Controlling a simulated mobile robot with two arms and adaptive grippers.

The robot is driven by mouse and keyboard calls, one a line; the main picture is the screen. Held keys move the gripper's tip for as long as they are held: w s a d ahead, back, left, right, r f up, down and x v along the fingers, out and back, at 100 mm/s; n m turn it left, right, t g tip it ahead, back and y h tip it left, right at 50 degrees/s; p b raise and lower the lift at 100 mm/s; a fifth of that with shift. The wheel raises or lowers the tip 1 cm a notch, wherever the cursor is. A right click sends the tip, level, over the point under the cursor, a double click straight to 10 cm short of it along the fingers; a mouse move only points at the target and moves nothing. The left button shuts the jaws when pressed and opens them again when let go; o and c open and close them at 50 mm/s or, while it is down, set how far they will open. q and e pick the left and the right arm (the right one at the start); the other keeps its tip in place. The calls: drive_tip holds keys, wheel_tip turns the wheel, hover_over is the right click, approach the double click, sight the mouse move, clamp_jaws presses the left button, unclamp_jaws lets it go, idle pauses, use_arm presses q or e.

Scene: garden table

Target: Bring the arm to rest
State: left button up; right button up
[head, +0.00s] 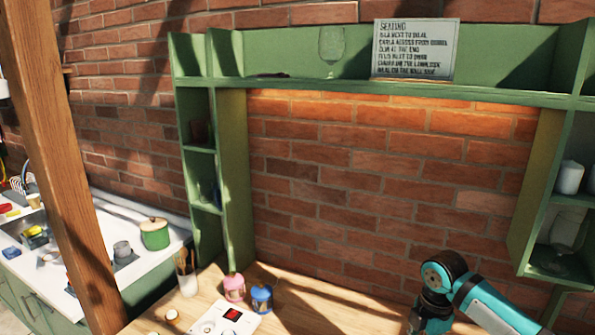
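A teal and dark grey arm of mine (485,300) shows at the lower right, above the wooden table. It comes in from the bottom right, bends at a round dark joint and drops out of the picture at the bottom edge. It appears to be my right arm. Its gripper is below the frame, so its fingers are hidden. My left arm and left gripper do not show.
A green shelf unit (232,180) stands against the brick wall, with a seating sign (415,50) on top. A pink jar (234,287), a blue jar (261,298) and a utensil holder (187,280) stand on the wooden table (335,312). A wooden post (62,170) rises at left.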

drive_tip(key=s+a+f+m+t+y, duration=0.1)
drive_tip(key=s+a+f+m, duration=0.3)
drive_tip(key=s+a+f, duration=0.3)
drive_tip(key=s+a+f+m+t+y, duration=0.1)
drive_tip(key=s+a+f+m, duration=0.25)
drive_tip(key=s+a, duration=0.45)
drive_tip(key=s+d+r+m+t+h, duration=0.1)
drive_tip(key=s+d+m, duration=0.3)
drive_tip(key=s+m, duration=0.25)
drive_tip(key=s+d+r+m+t+h, duration=0.1)
drive_tip(key=s+d+m, duration=0.4)
drive_tip(key=s, duration=0.3)
wheel_tip(320, 180, down, 36)
drive_tip(key=s+f+g+b, duration=0.1)
drive_tip(key=s+g+b, duration=0.1)
drive_tip(key=b, duration=0.6)
use_arm(q)
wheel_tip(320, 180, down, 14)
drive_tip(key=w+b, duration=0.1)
drive_tip(key=b, duration=0.5)
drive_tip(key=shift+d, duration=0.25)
use_arm(e)
drive_tip(key=s+d+f+g, duration=0.1)
drive_tip(key=s+d+f, duration=0.1)
drive_tip(key=s+f, duration=1.4)
wheel_tip(320, 180, down, 4)
drive_tip(key=shift+s+d+f, duration=0.1)
drive_tip(key=shift+s+d, duration=0.05)
drive_tip(key=shift+d, duration=0.1)
